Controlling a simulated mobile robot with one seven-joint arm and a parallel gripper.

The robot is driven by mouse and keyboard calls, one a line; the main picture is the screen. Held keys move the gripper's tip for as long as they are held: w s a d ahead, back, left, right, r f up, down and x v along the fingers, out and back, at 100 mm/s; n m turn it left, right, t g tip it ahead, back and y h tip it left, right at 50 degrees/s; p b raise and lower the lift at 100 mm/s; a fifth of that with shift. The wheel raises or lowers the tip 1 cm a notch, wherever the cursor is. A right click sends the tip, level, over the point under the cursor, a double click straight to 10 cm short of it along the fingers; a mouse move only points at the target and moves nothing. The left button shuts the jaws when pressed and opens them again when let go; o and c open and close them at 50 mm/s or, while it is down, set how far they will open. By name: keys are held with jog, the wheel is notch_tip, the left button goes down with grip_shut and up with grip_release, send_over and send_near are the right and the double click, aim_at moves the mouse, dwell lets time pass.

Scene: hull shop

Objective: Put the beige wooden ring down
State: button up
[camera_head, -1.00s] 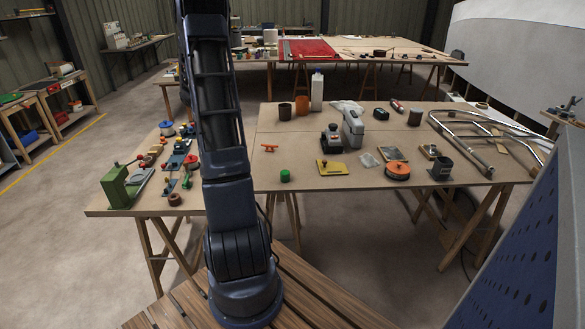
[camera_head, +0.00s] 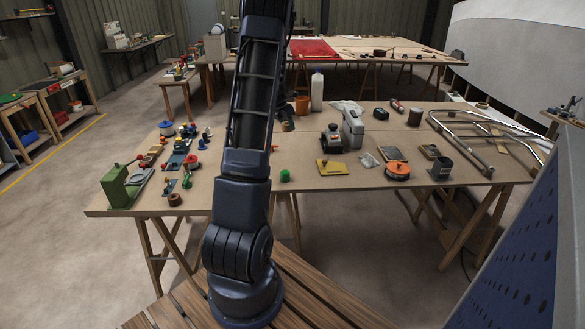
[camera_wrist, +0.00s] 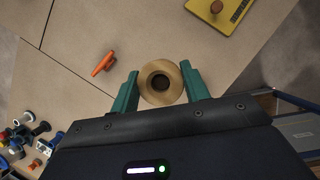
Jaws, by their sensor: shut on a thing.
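In the wrist view the beige wooden ring (camera_wrist: 160,98) sits between the two green fingers of my gripper (camera_wrist: 159,83). The fingers are shut on its left and right sides. The ring's round dark hole faces the camera. The tan tabletop (camera_wrist: 75,25) shows beyond it; I cannot tell how high above the table the ring is.
An orange fitting (camera_wrist: 104,63) lies left of the ring. A yellow plate (camera_wrist: 228,12) with a brown knob is at upper right, also on the front worktable (camera_head: 332,168). Bare tabletop surrounds the ring.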

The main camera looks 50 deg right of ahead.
aim_at(294, 165)
jog(key=shift+s+d, duration=0.75)
jog(key=shift+s, duration=0.1)
notch_tip(294, 165, down, 20)
jog(key=shift+s+d+r, duration=0.1)
jog(key=shift+d, duration=0.05)
jog(key=shift+f, duration=0.2)
jog(key=o, duration=1)
jog(key=shift+r, duration=0.15)
jog(key=v, duration=1.2)
